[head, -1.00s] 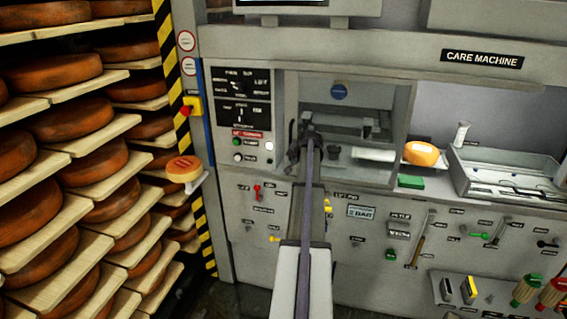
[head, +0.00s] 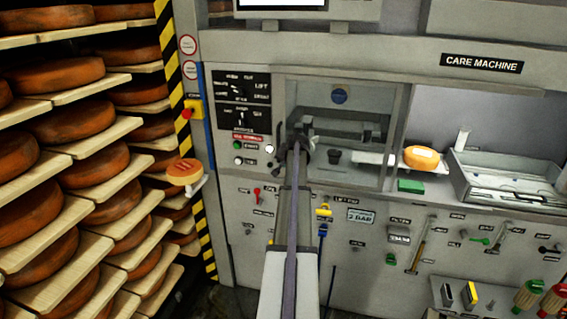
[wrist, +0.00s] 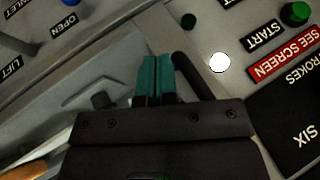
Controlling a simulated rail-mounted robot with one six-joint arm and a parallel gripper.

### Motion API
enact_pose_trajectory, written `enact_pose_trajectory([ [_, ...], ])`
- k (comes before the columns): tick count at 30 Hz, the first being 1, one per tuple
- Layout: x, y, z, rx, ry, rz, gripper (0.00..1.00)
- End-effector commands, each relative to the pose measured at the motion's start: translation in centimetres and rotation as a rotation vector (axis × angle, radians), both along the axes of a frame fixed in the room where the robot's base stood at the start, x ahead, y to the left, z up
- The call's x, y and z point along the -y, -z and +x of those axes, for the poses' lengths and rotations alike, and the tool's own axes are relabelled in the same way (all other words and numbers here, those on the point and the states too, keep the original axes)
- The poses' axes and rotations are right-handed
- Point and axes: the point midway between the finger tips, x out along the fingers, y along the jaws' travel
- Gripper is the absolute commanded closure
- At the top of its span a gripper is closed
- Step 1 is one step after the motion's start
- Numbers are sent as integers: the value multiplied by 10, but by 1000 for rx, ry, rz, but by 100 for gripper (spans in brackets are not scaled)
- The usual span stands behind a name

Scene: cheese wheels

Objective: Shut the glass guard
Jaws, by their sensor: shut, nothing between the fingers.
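The glass guard (head: 362,98) is a see-through panel in a pale frame at the machine's front opening, left of the cheese. How far open it stands is hard to tell. My gripper (head: 300,136) is at the left edge of this opening in the head view, and my arm hides part of it. In the wrist view my gripper (wrist: 154,72) has its teal fingertips together, with nothing between them. A dark curved bar (wrist: 188,72), perhaps a handle, is just right of the fingertips. Whether they touch it is unclear.
The control panel (head: 242,115) with buttons is left of the opening. A yellow cheese (head: 421,157) and a metal tray (head: 500,188) are at the right. Shelves of cheese wheels (head: 85,122) fill the left side. An orange cheese (head: 185,171) sits beside the striped post.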

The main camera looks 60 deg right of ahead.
Motion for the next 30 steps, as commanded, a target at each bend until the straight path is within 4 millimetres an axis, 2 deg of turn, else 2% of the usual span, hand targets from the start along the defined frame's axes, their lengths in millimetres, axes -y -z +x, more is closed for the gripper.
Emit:
enact_pose_trajectory([
  [3, -2, 8, -23, 0, -4, 2, 100],
  [6, -15, -31, -40, 0, -5, 2, 100],
  [9, -26, -52, -55, -2, -6, 1, 100],
  [13, -36, -69, -69, -1, -5, 2, 100],
  [17, -40, -73, -75, -1, -6, 1, 100],
  [26, -43, -68, -76, -17, -20, 18, 100],
  [29, -80, -58, -96, -108, -69, 79, 100],
  [30, -109, -51, -97, -153, -105, 105, 100],
])
